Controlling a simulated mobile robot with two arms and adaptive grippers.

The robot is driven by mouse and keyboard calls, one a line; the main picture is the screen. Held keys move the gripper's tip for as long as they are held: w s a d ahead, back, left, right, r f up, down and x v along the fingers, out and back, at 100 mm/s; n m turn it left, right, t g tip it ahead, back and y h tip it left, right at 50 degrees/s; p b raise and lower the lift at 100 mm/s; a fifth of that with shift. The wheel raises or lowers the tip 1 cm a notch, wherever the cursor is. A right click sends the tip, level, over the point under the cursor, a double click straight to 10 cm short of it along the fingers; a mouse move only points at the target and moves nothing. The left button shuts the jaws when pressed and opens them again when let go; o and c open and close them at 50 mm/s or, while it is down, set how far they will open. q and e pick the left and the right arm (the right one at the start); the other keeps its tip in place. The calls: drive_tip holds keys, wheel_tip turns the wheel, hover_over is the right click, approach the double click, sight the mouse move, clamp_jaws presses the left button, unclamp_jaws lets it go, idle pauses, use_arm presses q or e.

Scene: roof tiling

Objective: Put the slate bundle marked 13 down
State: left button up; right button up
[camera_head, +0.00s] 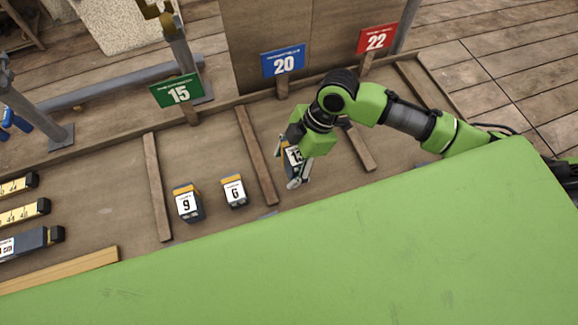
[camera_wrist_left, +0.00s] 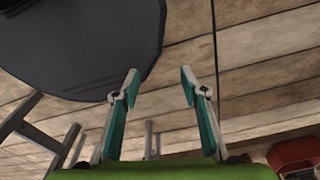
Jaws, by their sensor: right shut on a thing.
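The slate bundle marked 13 (camera_head: 293,156) is in my right gripper (camera_head: 296,182) in the head view. That gripper is shut on it, over the bay below the blue 20 sign, by the wooden divider. The arm hides part of the bundle, and I cannot tell whether it touches the board. My left gripper (camera_wrist_left: 160,80) shows only in the left wrist view. Its fingers are apart with nothing between them, above a plank floor.
Bundles marked 9 (camera_head: 187,204) and 6 (camera_head: 234,191) stand in the bay below the green 15 sign (camera_head: 175,91). Wooden dividers (camera_head: 257,155) separate the bays. The blue 20 sign (camera_head: 283,61) and red 22 sign (camera_head: 376,39) stand behind. More dark items (camera_head: 32,243) lie at left.

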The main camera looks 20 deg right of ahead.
sight(289, 170)
drive_tip(key=shift+w+d+f, duration=0.1)
drive_tip(key=shift+w+f, duration=0.15)
drive_tip(key=shift+f, duration=0.05)
wheel_tip(289, 170, down, 2)
drive_tip(key=shift+f+p, duration=0.1)
drive_tip(key=shift+p, duration=0.45)
use_arm(q)
drive_tip(key=shift+s+a+r, duration=0.6)
drive_tip(key=shift+s, duration=0.2)
use_arm(e)
drive_tip(key=shift+f, duration=0.45)
drive_tip(key=o, duration=1.7)
drive_tip(key=shift+d+f, duration=0.1)
drive_tip(key=shift+f, duration=0.05)
drive_tip(key=shift+o, duration=0.2)
use_arm(q)
drive_tip(key=shift+w+f+b, duration=0.15)
drive_tip(key=shift+f+b, duration=0.55)
drive_tip(key=shift+f, duration=0.05)
use_arm(e)
drive_tip(key=v, duration=1.2)
